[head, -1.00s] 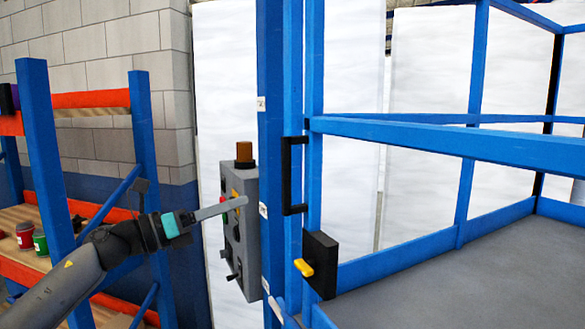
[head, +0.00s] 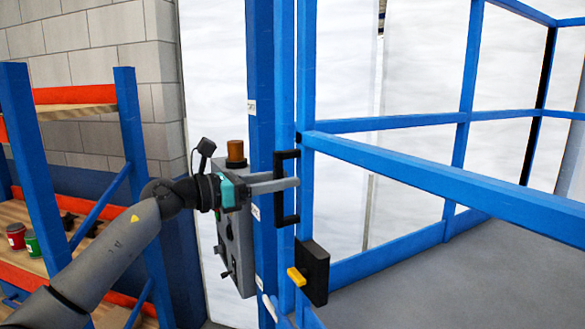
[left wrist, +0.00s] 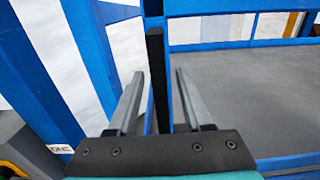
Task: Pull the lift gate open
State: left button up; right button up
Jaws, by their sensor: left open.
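The lift gate shows in the head view as a blue tubular frame with a long rail (head: 430,175) running to the right. A black upright bar handle (head: 286,215) is on the blue posts at its left end. Below it is a black latch box (head: 316,272) with a yellow lever (head: 296,277). My left gripper (head: 293,183) is open at the handle, one finger crossing in front of it. In the left wrist view, the black handle (left wrist: 157,80) stands between the two open fingers (left wrist: 156,90), with gaps visible on both sides. My right gripper is not in view.
A grey control box (head: 235,240) with an orange beacon (head: 235,150) stands just behind my left wrist. A blue and orange rack (head: 125,140) with red and green cans is at the left. Grey platform floor (head: 460,280) lies clear beyond the gate.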

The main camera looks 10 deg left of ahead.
pick_arm(q)
jog(key=shift+p+x, duration=0.3)
jog(key=shift+x, duration=1.2)
grip_shut()
dwell(0.4)
